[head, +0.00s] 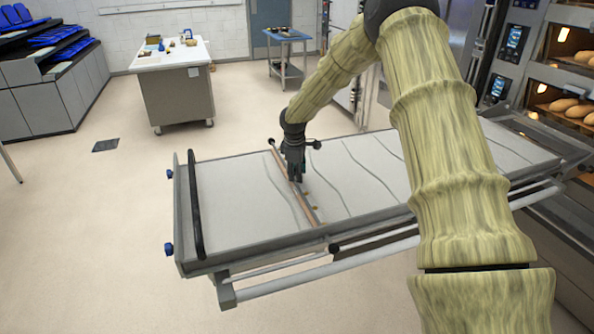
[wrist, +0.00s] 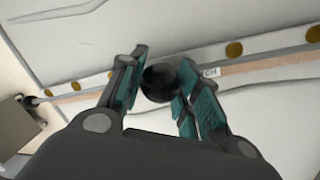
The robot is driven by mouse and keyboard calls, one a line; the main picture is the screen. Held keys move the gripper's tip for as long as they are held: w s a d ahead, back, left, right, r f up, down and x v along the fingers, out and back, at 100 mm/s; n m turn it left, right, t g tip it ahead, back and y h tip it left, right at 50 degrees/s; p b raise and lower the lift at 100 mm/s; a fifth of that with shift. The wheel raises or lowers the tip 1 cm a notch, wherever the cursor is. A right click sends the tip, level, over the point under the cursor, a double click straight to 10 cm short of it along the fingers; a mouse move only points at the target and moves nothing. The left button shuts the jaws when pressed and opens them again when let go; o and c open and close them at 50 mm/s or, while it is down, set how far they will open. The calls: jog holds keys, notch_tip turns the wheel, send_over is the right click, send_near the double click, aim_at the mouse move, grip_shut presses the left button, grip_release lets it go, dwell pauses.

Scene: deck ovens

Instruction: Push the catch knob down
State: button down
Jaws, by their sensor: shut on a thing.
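The catch knob (wrist: 158,80) is a round black knob in the wrist view, on a narrow bar with brass-coloured dots (wrist: 233,50). My gripper (wrist: 160,88) has its teal-padded fingers on either side of the knob and is shut on it. In the head view my gripper (head: 294,175) reaches down to the bar (head: 306,207) that crosses the loader's pale surface (head: 240,195). The knob itself is hidden behind the fingers there. Part of a label ending in "CH" (wrist: 210,72) shows beside the knob.
The loader has a dark handle bar (head: 194,205) at its left end and a rail (head: 330,268) along its front. Deck ovens with loaves (head: 565,105) stand at the right. A white-topped table (head: 172,60) stands at the back left, with open floor (head: 90,220) before it.

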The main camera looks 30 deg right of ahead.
jog(key=shift+f, duration=0.2)
jog(key=c, duration=1)
grip_release()
jog(key=r, duration=0.4)
jog(key=s+a+r, duration=0.1)
jog(key=r, duration=0.6)
jog(key=shift+s+a+r, duration=0.25)
jog(key=shift+s+r, duration=0.05)
jog(key=shift+r, duration=0.05)
